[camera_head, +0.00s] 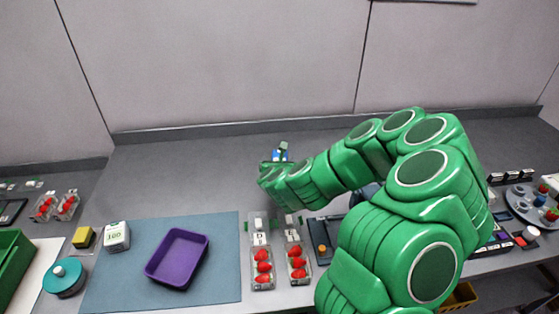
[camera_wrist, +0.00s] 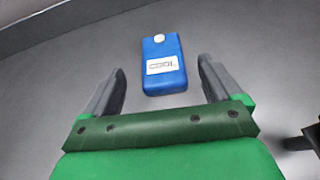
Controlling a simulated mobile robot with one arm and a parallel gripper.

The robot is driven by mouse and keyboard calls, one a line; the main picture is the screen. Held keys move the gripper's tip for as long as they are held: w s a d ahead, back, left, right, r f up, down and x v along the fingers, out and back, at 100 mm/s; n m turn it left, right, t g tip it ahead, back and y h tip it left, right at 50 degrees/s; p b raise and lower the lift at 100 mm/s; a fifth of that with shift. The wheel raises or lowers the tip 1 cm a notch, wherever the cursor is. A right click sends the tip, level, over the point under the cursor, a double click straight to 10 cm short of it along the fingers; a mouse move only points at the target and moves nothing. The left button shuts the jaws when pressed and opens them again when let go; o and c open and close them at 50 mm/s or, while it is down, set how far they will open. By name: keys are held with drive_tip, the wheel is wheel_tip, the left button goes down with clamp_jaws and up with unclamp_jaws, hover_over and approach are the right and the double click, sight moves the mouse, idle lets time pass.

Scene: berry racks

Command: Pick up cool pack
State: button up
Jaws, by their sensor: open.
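The cool pack (camera_wrist: 163,66) is a blue block with a white round cap and a white label reading "COOL". In the wrist view it lies flat on the grey surface, ahead of and between my two fingers. My gripper (camera_wrist: 160,90) is open and empty, with one dark finger on each side, and neither finger touches the pack. In the head view my gripper (camera_head: 281,151) is at the end of my green arm, over the back of the counter. A small blue patch of the cool pack (camera_head: 279,156) shows there, mostly hidden by the gripper.
A purple tray (camera_head: 150,272) sits on a blue-grey mat (camera_head: 222,285). Two clear racks of strawberries (camera_head: 263,284) stand beside it. A white box marked 100 (camera_head: 117,237) and a teal round container (camera_head: 64,278) are at left. The counter's back area is clear.

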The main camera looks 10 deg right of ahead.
drive_tip(key=shift+w+d, duration=0.15)
drive_tip(key=shift+x, duration=2.55)
drive_tip(key=c, duration=1.1)
drive_tip(key=shift+r, duration=5)
